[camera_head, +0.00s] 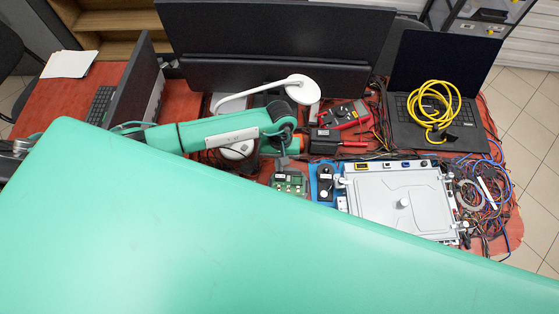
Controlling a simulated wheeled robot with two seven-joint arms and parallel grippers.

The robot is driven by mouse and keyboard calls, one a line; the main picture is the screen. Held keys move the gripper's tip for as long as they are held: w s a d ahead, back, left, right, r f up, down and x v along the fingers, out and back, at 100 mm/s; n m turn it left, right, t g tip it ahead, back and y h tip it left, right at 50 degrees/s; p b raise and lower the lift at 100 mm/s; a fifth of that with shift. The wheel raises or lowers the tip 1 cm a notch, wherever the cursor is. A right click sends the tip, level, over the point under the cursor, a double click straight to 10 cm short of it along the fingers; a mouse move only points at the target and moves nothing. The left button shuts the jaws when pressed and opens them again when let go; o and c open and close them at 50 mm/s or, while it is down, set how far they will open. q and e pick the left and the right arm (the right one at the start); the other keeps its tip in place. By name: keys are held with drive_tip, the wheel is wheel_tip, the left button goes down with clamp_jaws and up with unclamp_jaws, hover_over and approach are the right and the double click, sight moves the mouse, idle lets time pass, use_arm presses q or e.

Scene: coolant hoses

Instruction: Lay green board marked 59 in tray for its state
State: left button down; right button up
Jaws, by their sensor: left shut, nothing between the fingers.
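A small green circuit board (291,184) lies on the red-brown table, left of the blue mat, and its lower part is hidden behind a large green surface. I cannot read any number on it. My left gripper (283,161) comes down at the board's upper left edge; it is shut and empty. I cannot tell whether its tip touches the board. No tray for a board's state can be clearly made out. My right gripper is not seen.
A grey flat case (375,196) stands on the blue mat (315,188), right of the board.

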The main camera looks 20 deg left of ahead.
use_arm(q)
drive_tip(key=shift+s+d+f+b, duration=0.2)
drive_tip(key=shift+s+b, duration=0.35)
drive_tip(key=shift+b, duration=0.4)
drive_tip(key=shift+s+d+r+b, duration=0.1)
drive_tip(key=shift+s+r+b, duration=0.15)
drive_tip(key=shift+s, duration=0.3)
